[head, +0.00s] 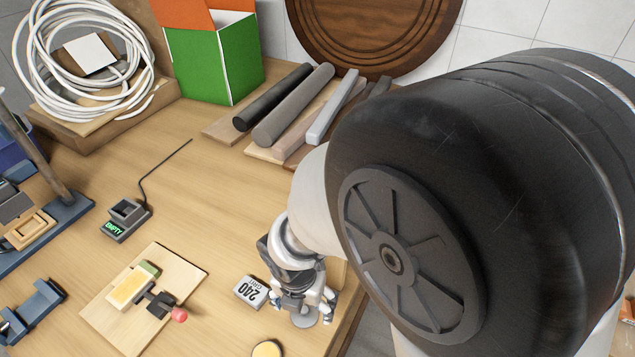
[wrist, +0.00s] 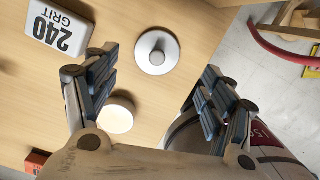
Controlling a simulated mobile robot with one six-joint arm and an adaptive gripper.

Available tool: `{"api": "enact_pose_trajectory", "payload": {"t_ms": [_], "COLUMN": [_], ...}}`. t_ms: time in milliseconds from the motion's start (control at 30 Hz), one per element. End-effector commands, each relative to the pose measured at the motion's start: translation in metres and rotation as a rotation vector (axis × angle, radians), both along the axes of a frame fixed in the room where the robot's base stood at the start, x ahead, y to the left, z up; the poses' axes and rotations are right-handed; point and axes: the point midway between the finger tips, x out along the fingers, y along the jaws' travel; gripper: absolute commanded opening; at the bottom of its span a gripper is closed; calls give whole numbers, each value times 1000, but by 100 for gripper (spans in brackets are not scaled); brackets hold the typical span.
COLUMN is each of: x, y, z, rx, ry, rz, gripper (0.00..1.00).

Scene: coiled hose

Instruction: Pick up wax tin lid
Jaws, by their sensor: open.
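The wax tin lid (wrist: 148,62), a round grey disc with a small knob, lies flat on the wooden table in the wrist view. In the head view its edge (head: 304,320) shows below my gripper (head: 306,296), partly hidden by the fingers. My gripper (wrist: 160,75) is open and empty. Its two fingers spread to either side in the wrist view, with the lid between and just beyond the tips, apart from them. The round tin with a cream top (wrist: 116,114) sits beside the lid; it also shows at the bottom of the head view (head: 267,349).
A white 240 grit block (head: 251,290) lies left of the lid. A board (head: 120,325) with a yellow block and tool is farther left. The table's right edge (head: 350,313) is close. Rods and bars (head: 292,105) lie behind.

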Motion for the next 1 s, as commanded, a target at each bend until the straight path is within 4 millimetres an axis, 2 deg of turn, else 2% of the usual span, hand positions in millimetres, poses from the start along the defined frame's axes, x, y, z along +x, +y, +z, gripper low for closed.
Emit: {"api": "enact_pose_trajectory", "payload": {"t_ms": [167, 400, 467, 700, 1000], "x": [1, 6, 7, 8, 8], "y": [0, 2, 2, 3, 3], "z": [-10, -47, -52, -52, -52], "rx": [-1, -1, -1, 1, 1], "ry": [0, 2, 1, 0, 0], "rz": [-1, -2, -1, -1, -1], "gripper": [76, 76, 76, 76, 57]}}
